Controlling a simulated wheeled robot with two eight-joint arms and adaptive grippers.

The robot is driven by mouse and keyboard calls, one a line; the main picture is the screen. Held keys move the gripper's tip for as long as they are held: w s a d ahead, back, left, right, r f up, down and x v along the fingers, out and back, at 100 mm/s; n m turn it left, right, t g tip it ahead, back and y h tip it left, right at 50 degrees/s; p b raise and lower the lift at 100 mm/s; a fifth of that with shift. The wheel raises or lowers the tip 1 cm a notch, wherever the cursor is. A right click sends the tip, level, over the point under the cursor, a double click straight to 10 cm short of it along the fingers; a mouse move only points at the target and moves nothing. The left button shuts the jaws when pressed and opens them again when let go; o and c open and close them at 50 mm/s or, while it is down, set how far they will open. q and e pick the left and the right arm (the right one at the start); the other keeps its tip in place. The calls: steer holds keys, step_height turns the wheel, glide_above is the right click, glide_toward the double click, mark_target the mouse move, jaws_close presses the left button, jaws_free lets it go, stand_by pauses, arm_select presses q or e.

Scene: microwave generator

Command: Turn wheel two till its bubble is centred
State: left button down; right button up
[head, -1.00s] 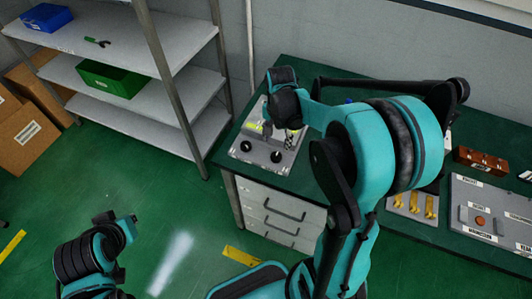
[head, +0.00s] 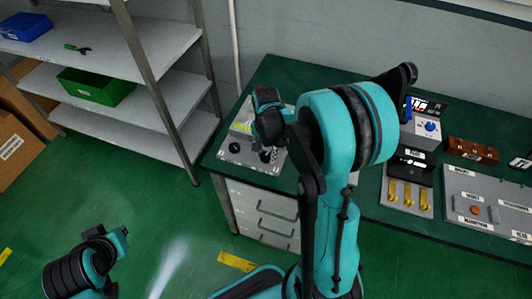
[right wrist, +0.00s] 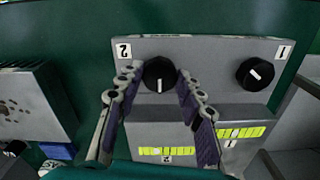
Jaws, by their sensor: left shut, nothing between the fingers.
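Wheel two, a black knob with a white mark (right wrist: 159,74), is on a grey panel (right wrist: 215,48) beside a "2" label. Its mark points down in the right wrist view. My right gripper (right wrist: 158,76) is open, with one finger on each side of the knob; I cannot tell whether they touch it. Yellow-green vial two (right wrist: 178,151) lies below, partly covered by the fingers; its bubble's exact place is unclear. In the head view my right gripper (head: 268,150) is over the panel, largely hidden by my arm. My left gripper (head: 120,236) is shut and empty, low at the left.
Wheel one (right wrist: 255,74) and vial one (right wrist: 241,133) sit close to the right of wheel two. On the green bench (head: 300,75) are yellow levers (head: 410,195), a blue-knob box (head: 428,127) and a brown block (head: 473,150). Shelving (head: 130,60) stands left.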

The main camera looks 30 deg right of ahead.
steer(key=c, duration=0.4)
steer(key=shift+n, duration=0.3)
steer(key=n, duration=1)
steer(key=shift+b, duration=0.35)
steer(key=shift+n, duration=2.1)
steer(key=o, duration=1.1)
